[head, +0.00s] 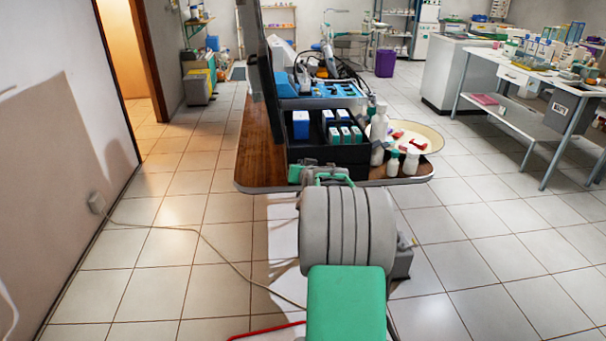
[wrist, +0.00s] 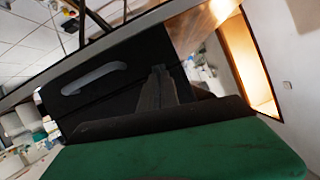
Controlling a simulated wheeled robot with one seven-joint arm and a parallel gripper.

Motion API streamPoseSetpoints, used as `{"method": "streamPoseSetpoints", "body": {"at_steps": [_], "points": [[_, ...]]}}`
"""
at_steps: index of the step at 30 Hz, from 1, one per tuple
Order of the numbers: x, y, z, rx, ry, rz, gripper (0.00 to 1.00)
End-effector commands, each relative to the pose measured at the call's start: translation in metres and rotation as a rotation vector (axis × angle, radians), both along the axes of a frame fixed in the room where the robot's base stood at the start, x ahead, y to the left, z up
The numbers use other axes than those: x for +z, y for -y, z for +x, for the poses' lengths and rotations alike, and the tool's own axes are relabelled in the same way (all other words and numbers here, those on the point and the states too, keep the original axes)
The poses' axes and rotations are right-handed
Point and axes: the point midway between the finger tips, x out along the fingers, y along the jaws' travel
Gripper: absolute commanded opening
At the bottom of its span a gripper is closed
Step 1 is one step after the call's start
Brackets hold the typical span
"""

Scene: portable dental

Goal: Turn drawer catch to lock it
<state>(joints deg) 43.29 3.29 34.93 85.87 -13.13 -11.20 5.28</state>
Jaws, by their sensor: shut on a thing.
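The black portable dental case (head: 335,154) stands on the wooden table, and its dark front fills the middle of the wrist view (wrist: 125,75). A pale grey drawer handle (wrist: 95,78) shows there, left of my gripper. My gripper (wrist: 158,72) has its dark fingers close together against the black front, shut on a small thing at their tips. The drawer catch cannot be made out; the fingers hide that spot. In the head view my gripper (head: 322,172) is at the near lower left of the case, partly hidden by my grey and green arm.
The wooden table (head: 257,150) has a rounded near edge just below my gripper. White bottles (head: 378,140) and a round cream tray (head: 428,139) with red items stand right of the case. A cable (head: 205,238) crosses the floor at left. Open tiled floor lies at right.

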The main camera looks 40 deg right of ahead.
Motion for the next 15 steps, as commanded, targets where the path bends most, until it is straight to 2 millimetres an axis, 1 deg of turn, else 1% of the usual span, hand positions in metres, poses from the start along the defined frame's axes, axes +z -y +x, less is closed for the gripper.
{"method": "streamPoseSetpoints", "body": {"at_steps": [1,6,15], "points": [[-0.0026,-0.0007,0.0005,0.0,-0.017,-0.027,0.0],[-0.0022,-0.001,0.0007,-0.001,-0.075,-0.109,0.0],[-0.0008,-0.001,0.0008,-0.002,-0.124,-0.181,0.0]]}}
